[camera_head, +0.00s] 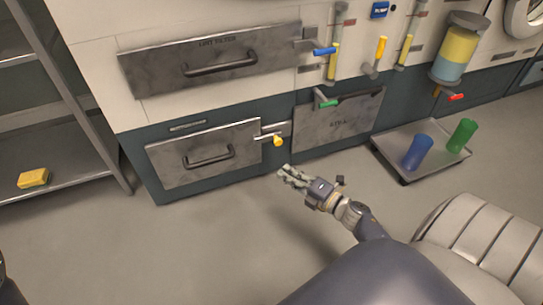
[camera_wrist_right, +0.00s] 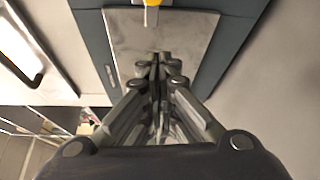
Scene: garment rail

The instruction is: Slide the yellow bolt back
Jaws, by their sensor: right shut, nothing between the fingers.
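The yellow bolt (camera_head: 277,141) has a yellow knob on a pale rod, at the right end of the lower grey drawer (camera_head: 185,167). A yellow piece on a metal stem (camera_wrist_right: 152,3), partly cut off at the top edge, shows in the right wrist view; it looks like this knob. My right gripper (camera_head: 284,174) is below and slightly right of the bolt, apart from it. Its fingers (camera_wrist_right: 160,62) are shut together with nothing between them. My left gripper is not in view.
A grey panel (camera_head: 340,125) with a green handle (camera_head: 328,104) is right of the bolt. A low tray (camera_head: 395,137) holds blue and green cups. The floor left of my gripper is clear.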

